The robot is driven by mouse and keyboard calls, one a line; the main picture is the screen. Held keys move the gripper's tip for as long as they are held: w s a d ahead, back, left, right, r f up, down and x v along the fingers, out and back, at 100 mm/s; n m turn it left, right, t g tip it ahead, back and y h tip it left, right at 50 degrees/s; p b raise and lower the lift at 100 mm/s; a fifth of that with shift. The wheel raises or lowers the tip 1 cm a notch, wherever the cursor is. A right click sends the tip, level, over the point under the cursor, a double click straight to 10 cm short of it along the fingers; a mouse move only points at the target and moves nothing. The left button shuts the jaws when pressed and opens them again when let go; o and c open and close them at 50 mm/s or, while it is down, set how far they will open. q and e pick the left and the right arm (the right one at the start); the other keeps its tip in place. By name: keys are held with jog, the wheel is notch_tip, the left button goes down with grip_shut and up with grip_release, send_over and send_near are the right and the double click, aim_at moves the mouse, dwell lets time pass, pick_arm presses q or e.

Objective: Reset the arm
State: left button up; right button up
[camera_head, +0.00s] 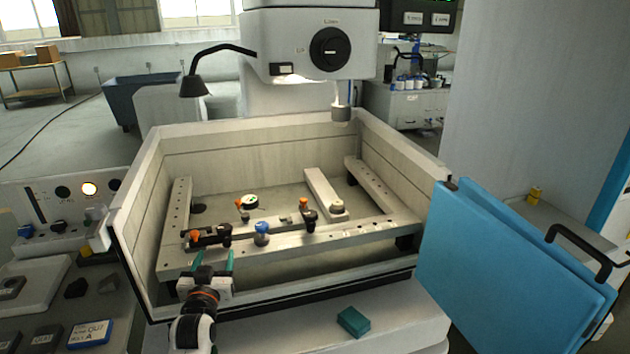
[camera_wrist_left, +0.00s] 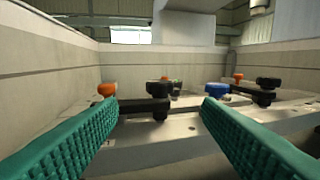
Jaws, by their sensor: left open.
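My left gripper (camera_head: 213,262) is at the front left of the machine's open tank, just in front of the work frame's front bar (camera_head: 290,242). Its two green fingers are apart with nothing between them. In the left wrist view my left gripper (camera_wrist_left: 160,130) points at a black clamp (camera_wrist_left: 150,105) with an orange knob (camera_wrist_left: 107,90), apart from it. The clamp shows in the head view (camera_head: 210,236) just beyond the fingertips. My right gripper is in neither view.
A blue-knobbed part (camera_head: 262,233) and a second black clamp (camera_head: 310,217) stand on the bar. The tank wall (camera_head: 135,195) rises left of my arm. The blue door (camera_head: 510,265) hangs open at right. A machine head (camera_head: 315,45) overhangs the tank.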

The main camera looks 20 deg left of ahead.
pick_arm(q)
jog(key=s+d+f+m+g+h, duration=0.35)
jog(key=s+d+f+g, duration=0.25)
jog(key=s+d+f, duration=0.4)
jog(key=s+d+f+m+g+h, duration=0.1)
jog(key=s+d+g, duration=0.3)
jog(key=s, duration=0.7)
jog(key=s+d+f+m+g+h, duration=0.15)
jog(key=s+d+g, duration=0.25)
jog(key=s, duration=0.8)
notch_tip(320, 180, down, 25)
jog(key=s+a+f+g, duration=0.2)
jog(key=s+a+f, duration=0.1)
jog(key=s+f, duration=1.4)
jog(key=shift+f, duration=0.35)
